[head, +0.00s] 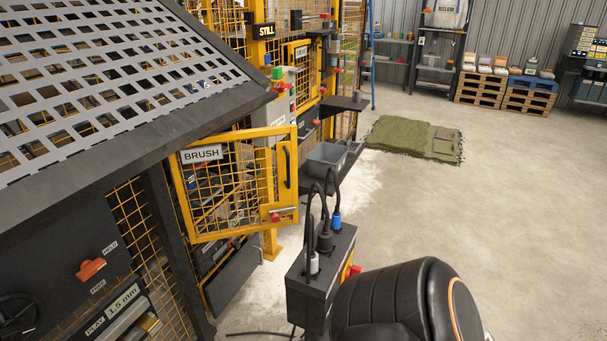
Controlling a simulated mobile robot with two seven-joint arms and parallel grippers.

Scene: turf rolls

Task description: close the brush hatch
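The brush hatch (236,134) is a yellow-framed wire mesh door with a white "BRUSH" label at its upper left. It stands swung out from the machine's side, open, in the middle left of the head view. A black bar handle (287,168) is on its right side, and a latch with a red knob (275,216) sits at its lower right corner. Through the mesh I see parts of the machine, too cluttered to tell apart. Neither of my grippers is in view.
A black control box (322,275) with cables stands right of the hatch, near a black padded, rounded shape (395,305). A sloping perforated deck (100,70) overhangs at the left. A grey bin (327,158) is behind the hatch. Open concrete floor lies to the right.

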